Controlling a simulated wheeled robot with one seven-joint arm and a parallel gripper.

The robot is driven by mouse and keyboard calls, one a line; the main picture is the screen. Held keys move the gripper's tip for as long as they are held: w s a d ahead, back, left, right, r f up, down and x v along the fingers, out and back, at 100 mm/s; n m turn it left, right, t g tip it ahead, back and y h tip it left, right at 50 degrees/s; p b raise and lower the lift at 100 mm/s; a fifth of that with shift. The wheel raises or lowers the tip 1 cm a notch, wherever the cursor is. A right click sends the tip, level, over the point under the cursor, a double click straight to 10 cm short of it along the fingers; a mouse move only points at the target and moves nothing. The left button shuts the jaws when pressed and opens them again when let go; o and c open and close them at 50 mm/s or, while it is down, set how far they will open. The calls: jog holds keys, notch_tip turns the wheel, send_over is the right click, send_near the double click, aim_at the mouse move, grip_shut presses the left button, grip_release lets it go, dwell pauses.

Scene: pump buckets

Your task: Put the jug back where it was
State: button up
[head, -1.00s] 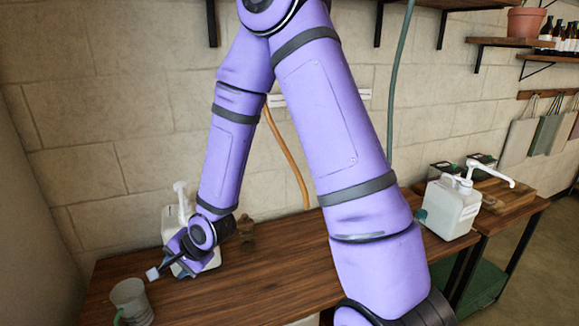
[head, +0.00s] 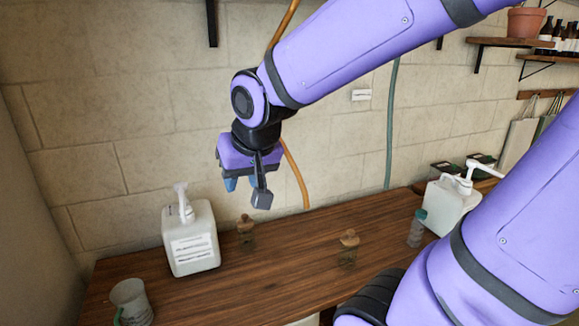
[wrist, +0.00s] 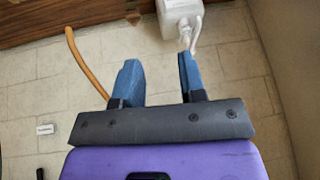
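A translucent grey-green jug (head: 131,302) with a green handle stands at the near left of the wooden table, cut by the lower edge of the head view. My gripper (head: 246,192) is in the air near the wall, above and to the right of the left white pump bucket (head: 191,240). In the wrist view its two blue fingers (wrist: 158,80) are apart with nothing between them. The jug is not seen in the wrist view, but the white pump bucket (wrist: 178,17) is, beyond the fingertips.
Two small cork-topped jars, one (head: 246,232) near the wall and one (head: 348,247) mid-table, stand on the wooden table (head: 260,283). A small green-capped bottle (head: 417,228) and another white pump bucket (head: 451,200) are at the right. An orange hose (head: 297,175) hangs on the wall.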

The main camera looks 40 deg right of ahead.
jog(key=s+d+r+n, duration=0.2)
jog(key=s+r, duration=0.3)
jog(key=s, duration=0.5)
jog(key=shift+s+n+g, duration=0.25)
jog(key=shift+n+g, duration=0.05)
jog(key=shift+n, duration=0.2)
dwell(0.3)
